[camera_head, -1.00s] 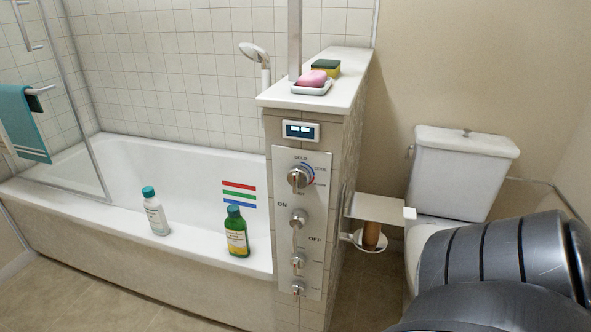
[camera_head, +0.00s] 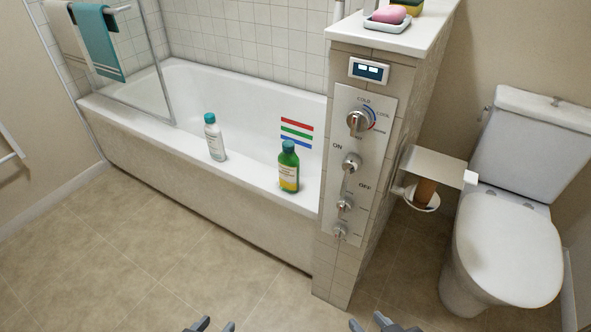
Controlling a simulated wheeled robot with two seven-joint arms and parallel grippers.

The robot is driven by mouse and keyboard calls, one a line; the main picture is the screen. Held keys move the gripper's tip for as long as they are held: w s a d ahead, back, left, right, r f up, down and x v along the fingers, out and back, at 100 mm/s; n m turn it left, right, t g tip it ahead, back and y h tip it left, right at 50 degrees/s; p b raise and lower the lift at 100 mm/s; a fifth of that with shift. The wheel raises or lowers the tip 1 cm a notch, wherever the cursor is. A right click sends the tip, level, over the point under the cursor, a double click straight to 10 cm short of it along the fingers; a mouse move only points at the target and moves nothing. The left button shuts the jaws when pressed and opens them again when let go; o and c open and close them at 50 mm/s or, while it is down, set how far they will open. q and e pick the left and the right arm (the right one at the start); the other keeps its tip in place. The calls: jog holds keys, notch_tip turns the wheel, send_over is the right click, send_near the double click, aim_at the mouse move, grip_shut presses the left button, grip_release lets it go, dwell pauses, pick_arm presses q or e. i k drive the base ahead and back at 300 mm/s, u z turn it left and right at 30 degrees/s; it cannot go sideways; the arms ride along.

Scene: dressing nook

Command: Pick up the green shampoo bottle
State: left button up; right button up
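The green shampoo bottle (camera_head: 288,170) stands upright on the near rim of the bathtub, close to the tiled control pillar. My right gripper (camera_head: 369,323) shows at the bottom edge, below and right of the bottle. Both have their fingertips apart with nothing between them. Neither touches the bottle.
A white bottle with a teal cap (camera_head: 214,138) stands on the rim to the left. The tiled pillar (camera_head: 340,270) with knobs rises right of the green bottle. A toilet (camera_head: 508,245) is at the right. The floor (camera_head: 150,260) before the tub is clear.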

aim_at(289, 163)
jog(key=u, duration=1.35)
jog(key=i, duration=2.55)
jog(key=z, duration=2.55)
jog(key=i, duration=0.45)
